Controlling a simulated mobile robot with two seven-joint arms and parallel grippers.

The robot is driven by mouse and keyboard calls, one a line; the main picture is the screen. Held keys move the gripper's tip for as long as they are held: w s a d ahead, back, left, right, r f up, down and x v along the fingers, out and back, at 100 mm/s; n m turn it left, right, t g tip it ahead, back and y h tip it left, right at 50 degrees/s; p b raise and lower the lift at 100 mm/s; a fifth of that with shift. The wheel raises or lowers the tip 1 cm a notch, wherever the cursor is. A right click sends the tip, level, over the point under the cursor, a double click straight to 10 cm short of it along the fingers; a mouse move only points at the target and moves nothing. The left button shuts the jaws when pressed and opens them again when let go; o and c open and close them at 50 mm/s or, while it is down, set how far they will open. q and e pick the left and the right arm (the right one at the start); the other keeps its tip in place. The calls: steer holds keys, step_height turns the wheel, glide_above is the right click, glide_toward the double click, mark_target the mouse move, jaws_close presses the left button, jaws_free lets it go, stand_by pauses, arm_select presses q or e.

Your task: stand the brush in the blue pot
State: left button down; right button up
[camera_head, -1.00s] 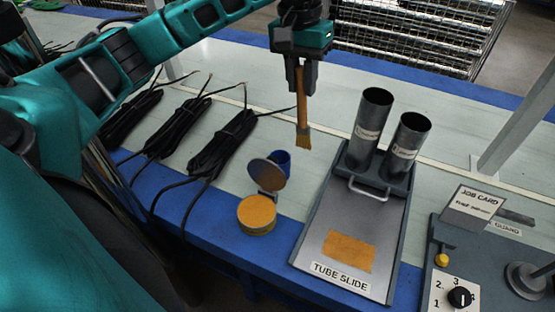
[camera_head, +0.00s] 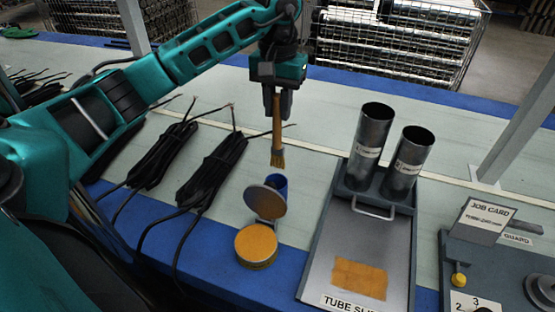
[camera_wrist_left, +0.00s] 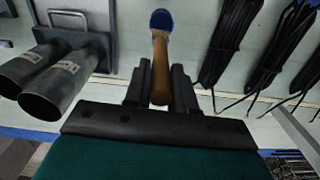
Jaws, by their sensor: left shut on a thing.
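My left gripper (camera_head: 278,103) is shut on the wooden handle of the brush (camera_head: 278,140), which hangs upright with its bristles down. In the head view the bristle tips are just above and behind the blue pot (camera_head: 278,183). The blue pot stands on the bench, partly hidden by a round grey lid raised in front of it. In the left wrist view the brush handle (camera_wrist_left: 161,75) runs from between the fingers toward the blue pot (camera_wrist_left: 161,19), whose rim lies beyond the brush. My right gripper is not in view.
An open tin (camera_head: 256,246) of orange paste stands in front of the pot with its lid (camera_head: 265,202) tilted up. Black cable bundles (camera_head: 213,168) lie to the left. The tube slide (camera_head: 322,250) with two upright metal tubes (camera_head: 371,145) stands to the right.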

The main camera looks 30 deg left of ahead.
mark_target(278, 136)
arm_select(q)
step_height(278, 136, down, 8)
steer(key=shift+b, duration=0.35)
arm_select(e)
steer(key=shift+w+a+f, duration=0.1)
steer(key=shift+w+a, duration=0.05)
arm_select(q)
step_height(278, 136, down, 4)
steer(key=shift+f+b, duration=0.2)
steer(key=shift+b, duration=0.1)
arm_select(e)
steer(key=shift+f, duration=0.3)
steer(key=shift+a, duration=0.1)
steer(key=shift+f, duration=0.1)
arm_select(q)
steer(key=shift+f, duration=0.15)
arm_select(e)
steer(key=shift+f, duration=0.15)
arm_select(q)
steer(key=c, duration=0.9)
jaws_free()
steer(key=shift+c, duration=0.2)
